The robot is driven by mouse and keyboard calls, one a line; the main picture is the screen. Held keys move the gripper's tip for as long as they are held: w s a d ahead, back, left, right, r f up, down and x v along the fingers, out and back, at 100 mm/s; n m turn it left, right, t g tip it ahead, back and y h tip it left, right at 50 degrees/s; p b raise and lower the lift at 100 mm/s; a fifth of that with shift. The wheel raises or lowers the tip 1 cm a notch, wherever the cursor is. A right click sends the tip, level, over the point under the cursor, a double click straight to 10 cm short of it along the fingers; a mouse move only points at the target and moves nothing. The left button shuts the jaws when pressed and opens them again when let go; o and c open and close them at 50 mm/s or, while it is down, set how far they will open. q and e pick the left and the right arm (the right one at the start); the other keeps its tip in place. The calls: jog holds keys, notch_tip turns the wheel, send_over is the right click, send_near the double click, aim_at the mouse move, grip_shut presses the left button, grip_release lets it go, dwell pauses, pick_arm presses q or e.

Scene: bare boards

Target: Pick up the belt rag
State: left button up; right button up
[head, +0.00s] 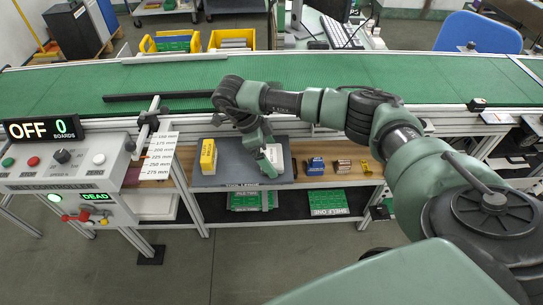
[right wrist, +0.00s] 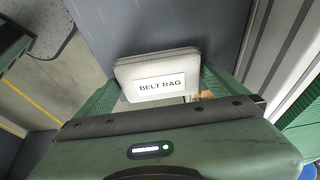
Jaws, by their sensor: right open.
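The belt rag (right wrist: 160,66) is a folded pale grey-white pad labelled "BELT RAG", seen in the right wrist view. It lies on the grey tool mat (head: 221,180) on the shelf below the conveyor. In the head view the rag (head: 274,153) is partly hidden by my right gripper (head: 267,163). The gripper points down at the rag. Its jaws are open, with one green ribbed finger on each side of the rag in the right wrist view. I cannot tell whether either finger touches it. My left gripper is out of view.
A yellow box (head: 208,156) stands left on the mat. A blue box (head: 316,166) and other small items sit to the right. The green conveyor belt (head: 400,78) runs above, with a black bar (head: 150,96) along it. A control panel (head: 65,163) stands left.

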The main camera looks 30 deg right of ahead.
jog(key=c, duration=1.1)
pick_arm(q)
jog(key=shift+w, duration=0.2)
pick_arm(e)
jog(key=shift+r, duration=0.15)
jog(key=shift+r, duration=0.65)
notch_tip(320, 180, up, 8)
jog(key=b, duration=0.1)
notch_tip(320, 180, up, 10)
jog(key=r+p, duration=0.1)
jog(key=p, duration=0.1)
send_over(269, 155)
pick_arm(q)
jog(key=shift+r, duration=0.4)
pick_arm(e)
jog(key=shift+s+f, duration=0.15)
jog(key=shift+f, duration=0.1)
